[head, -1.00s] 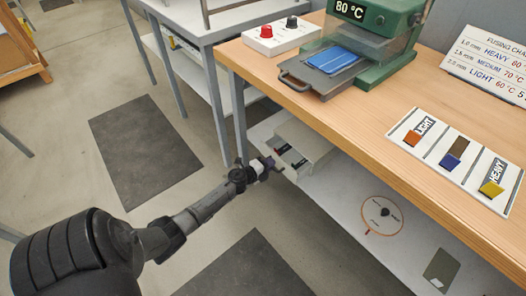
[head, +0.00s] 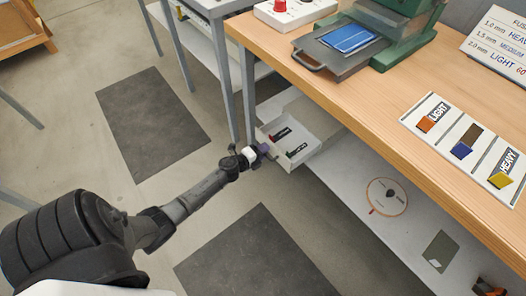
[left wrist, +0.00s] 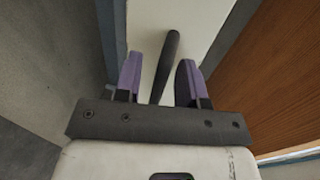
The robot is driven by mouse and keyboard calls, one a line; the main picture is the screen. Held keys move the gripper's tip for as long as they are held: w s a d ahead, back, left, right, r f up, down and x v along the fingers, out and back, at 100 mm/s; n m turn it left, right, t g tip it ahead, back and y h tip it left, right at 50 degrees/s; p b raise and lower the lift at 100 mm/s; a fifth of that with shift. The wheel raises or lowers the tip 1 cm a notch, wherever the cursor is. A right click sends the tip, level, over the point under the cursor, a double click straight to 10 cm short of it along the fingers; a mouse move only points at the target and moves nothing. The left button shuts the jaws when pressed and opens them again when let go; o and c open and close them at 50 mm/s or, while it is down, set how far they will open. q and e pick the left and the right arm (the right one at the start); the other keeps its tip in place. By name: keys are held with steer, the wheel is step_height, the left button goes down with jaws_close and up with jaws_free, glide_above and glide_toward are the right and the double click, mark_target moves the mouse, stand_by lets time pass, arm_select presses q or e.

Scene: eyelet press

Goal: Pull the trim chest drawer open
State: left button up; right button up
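The trim chest drawer (head: 266,140) is a white drawer under the wooden bench. It stands pulled out past the bench edge, and dark strips with coloured ends show inside. My left gripper (head: 262,150) is at the drawer's front. In the left wrist view the dark bar handle (left wrist: 169,62) stands out against the pale drawer front. My right gripper is not in view.
The bench top (head: 400,95) overhangs the drawer and carries a green press (head: 410,35) and a sample board (head: 465,145). A grey bench leg (head: 248,95) stands close left of the drawer. Floor in front is free.

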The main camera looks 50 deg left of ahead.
arm_select(q)
steer(key=p+v, duration=0.4)
steer(key=v, duration=0.9)
steer(key=shift+s, duration=0.4)
steer(key=shift+r, duration=0.1)
